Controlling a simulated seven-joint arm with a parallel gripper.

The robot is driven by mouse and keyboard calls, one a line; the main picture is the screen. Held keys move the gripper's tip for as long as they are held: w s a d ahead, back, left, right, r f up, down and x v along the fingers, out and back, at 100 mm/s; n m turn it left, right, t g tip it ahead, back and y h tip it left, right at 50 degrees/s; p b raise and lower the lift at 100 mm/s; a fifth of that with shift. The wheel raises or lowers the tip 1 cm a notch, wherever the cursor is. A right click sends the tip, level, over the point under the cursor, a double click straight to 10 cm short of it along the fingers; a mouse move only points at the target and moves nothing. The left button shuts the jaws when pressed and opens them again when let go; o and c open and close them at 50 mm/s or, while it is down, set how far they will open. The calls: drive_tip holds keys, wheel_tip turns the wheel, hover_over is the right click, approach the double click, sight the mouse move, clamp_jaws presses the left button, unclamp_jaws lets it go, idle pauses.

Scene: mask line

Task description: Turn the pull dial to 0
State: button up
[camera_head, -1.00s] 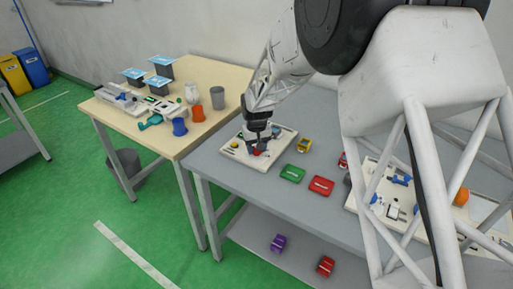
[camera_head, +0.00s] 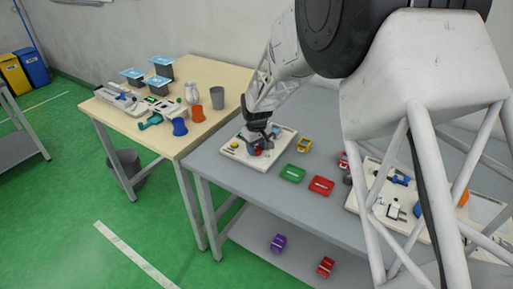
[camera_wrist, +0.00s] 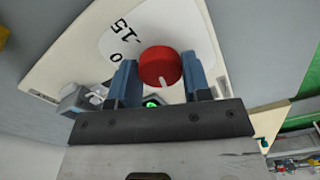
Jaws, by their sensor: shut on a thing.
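The pull dial is a round red knob (camera_wrist: 160,66) on a white scale plate (camera_wrist: 125,42), seen in the wrist view. A short white mark on the knob points toward the bottom of that view. The printed "15" and "0" are to the left of the knob. My gripper (camera_wrist: 160,60) has its two blue fingers on either side of the knob, shut on it. In the head view, my gripper (camera_head: 257,151) is low over the pale panel (camera_head: 233,154), and the knob is mostly hidden there.
A green light (camera_wrist: 151,103) glows on the panel between the fingers. A yellow button (camera_head: 234,145) sits at the panel's left. Green (camera_head: 292,174) and red (camera_head: 321,186) trays and a yellow block (camera_head: 304,145) lie to its right. The grey tabletop in front is clear.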

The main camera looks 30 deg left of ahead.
sight(257, 148)
drive_tip(key=o, duration=0.9)
drive_tip(key=shift+r, duration=0.1)
drive_tip(key=shift+r, duration=3.85)
drive_tip(key=shift+d, duration=0.1)
